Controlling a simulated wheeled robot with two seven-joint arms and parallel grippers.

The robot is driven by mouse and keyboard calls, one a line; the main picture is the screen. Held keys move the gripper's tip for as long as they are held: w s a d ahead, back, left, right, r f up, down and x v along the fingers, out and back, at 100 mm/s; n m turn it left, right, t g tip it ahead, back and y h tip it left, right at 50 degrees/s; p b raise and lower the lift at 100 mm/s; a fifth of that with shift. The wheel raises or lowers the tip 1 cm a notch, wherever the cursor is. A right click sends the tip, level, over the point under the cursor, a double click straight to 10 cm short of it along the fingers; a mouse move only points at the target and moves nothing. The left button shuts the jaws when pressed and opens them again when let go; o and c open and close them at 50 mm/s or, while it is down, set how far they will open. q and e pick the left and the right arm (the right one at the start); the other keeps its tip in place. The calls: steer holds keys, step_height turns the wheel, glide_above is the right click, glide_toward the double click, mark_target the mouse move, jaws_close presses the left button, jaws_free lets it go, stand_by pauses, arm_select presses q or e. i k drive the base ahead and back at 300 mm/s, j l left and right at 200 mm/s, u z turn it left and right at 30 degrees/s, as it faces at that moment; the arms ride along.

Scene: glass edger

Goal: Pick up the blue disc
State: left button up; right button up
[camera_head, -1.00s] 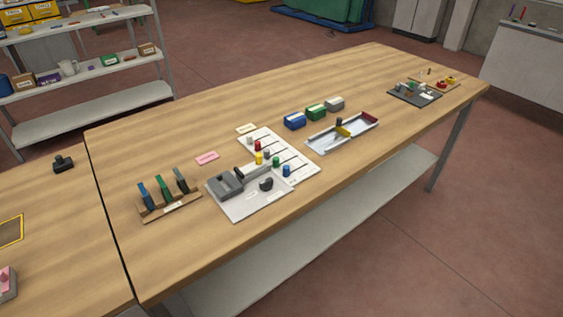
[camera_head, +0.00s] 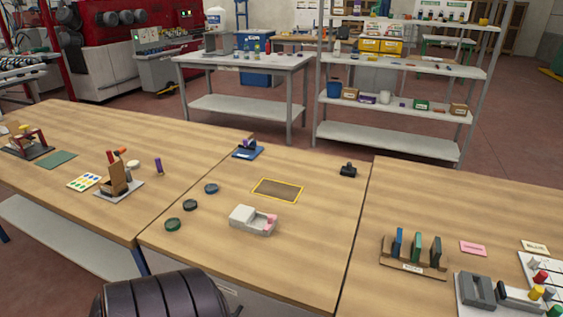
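The blue disc (camera_head: 211,188) is small, dark blue and round. It lies flat on the middle wooden table (camera_head: 300,240), left of a yellow-bordered brown mat (camera_head: 278,189). A black disc (camera_head: 190,204) and a dark green disc (camera_head: 172,224) lie in a row with it, toward the front left. The discs are apart from each other, and nothing covers the blue one. Neither of my grippers shows in the head view.
A white and pink device (camera_head: 253,220) stands right of the discs. A blue-based device (camera_head: 248,149) and a small black object (camera_head: 348,170) stand farther back. A dark ribbed rounded object (camera_head: 165,295) is at the bottom edge. Table surface around the discs is clear.

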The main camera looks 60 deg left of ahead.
mark_target(210, 188)
steer(key=u, duration=2.35)
steer(key=i+j, duration=0.15)
steer(key=j, duration=0.15)
steer(key=i+j, duration=0.15)
steer(key=j, duration=0.15)
steer(key=i+j, duration=0.15)
steer(key=j, duration=0.1)
